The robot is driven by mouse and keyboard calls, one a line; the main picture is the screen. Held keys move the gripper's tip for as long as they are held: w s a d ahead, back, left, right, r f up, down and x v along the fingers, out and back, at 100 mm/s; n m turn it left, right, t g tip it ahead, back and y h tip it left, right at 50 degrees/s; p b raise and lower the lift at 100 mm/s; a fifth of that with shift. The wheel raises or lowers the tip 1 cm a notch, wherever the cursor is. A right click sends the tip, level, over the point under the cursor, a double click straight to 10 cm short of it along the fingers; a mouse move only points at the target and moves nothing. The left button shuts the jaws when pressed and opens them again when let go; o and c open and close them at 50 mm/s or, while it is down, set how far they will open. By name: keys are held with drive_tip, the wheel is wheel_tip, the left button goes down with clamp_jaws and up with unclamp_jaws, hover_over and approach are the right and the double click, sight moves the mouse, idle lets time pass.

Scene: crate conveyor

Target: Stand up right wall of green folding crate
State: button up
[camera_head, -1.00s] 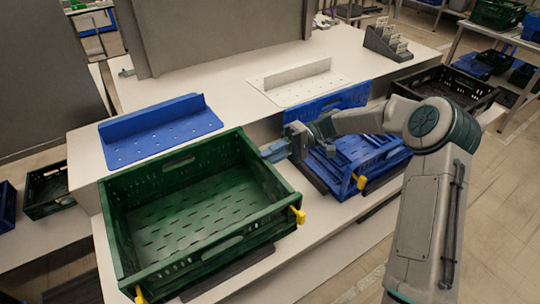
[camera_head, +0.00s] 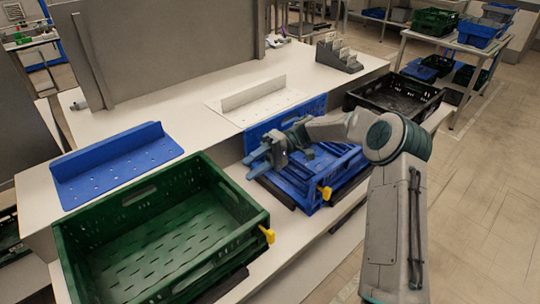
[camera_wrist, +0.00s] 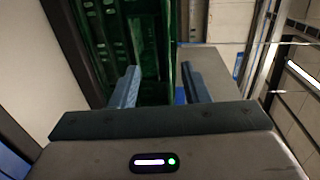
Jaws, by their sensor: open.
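The green folding crate (camera_head: 150,193) stands at the lower left in the head view, its far, near and right walls upright. Its left side is partly cut off by the picture edge. The right wall (camera_head: 237,207) stands along the side facing my gripper. My gripper (camera_head: 253,163) is open and empty, to the right of that wall and apart from it, over the left edge of the blue crate. In the wrist view, green crate wall (camera_wrist: 107,40) shows beyond the two separated fingers (camera_wrist: 160,90).
A blue folding crate (camera_head: 312,190) with folded walls and a raised far wall sits right of the green one, under my arm. A black crate (camera_head: 395,98) stands further right. Blue (camera_head: 118,165) and white (camera_head: 255,100) perforated brackets lie behind. Yellow latches (camera_head: 267,235) stick out at crate corners.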

drive_tip(key=f+v, duration=0.1)
drive_tip(key=v, duration=0.6)
drive_tip(key=shift+w+d+r, duration=0.25)
drive_tip(key=shift+d+r, duration=0.05)
drive_tip(key=shift+r, duration=0.2)
drive_tip(key=s+r+m+t+h+p, duration=0.1)
drive_tip(key=s+r+m+t+h, duration=0.15)
drive_tip(key=s, duration=0.25)
drive_tip(key=s+r+m+t+h, duration=0.2)
drive_tip(key=s+t+h, duration=0.15)
drive_tip(key=s, duration=0.25)
drive_tip(key=s+d+r+m+t+h+p, duration=0.2)
drive_tip(key=s+d+m+t+h, duration=0.2)
drive_tip(key=s+d, duration=1)
drive_tip(key=s+t+h, duration=0.2)
drive_tip(key=s+t, duration=0.2)
drive_tip(key=shift+d, duration=0.3)
